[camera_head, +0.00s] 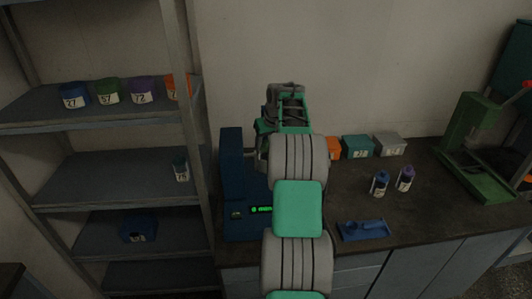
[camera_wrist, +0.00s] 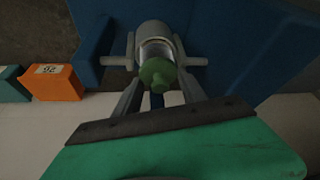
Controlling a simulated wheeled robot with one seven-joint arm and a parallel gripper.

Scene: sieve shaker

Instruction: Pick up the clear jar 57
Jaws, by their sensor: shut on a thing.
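The clear jar (camera_wrist: 155,47) with a green lid (camera_wrist: 158,73) is between the two fingers of my gripper (camera_wrist: 156,62) in the wrist view. My gripper is shut on it. No number shows on the side of the jar facing the camera. The blue sieve shaker (camera_wrist: 245,50) is close behind the jar and fingers; I cannot tell whether the jar touches it. In the head view the shaker (camera_head: 233,175) stands at the left end of the counter with a lit green display. My arm hides the jar there.
Orange (camera_head: 334,148), teal (camera_head: 357,147) and grey (camera_head: 390,145) boxes stand along the wall. Two small bottles (camera_head: 380,184) (camera_head: 404,179) and a blue tray (camera_head: 363,230) are on the counter. A green machine (camera_head: 470,160) stands at right. The shelf (camera_head: 90,120) at left holds several labelled containers.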

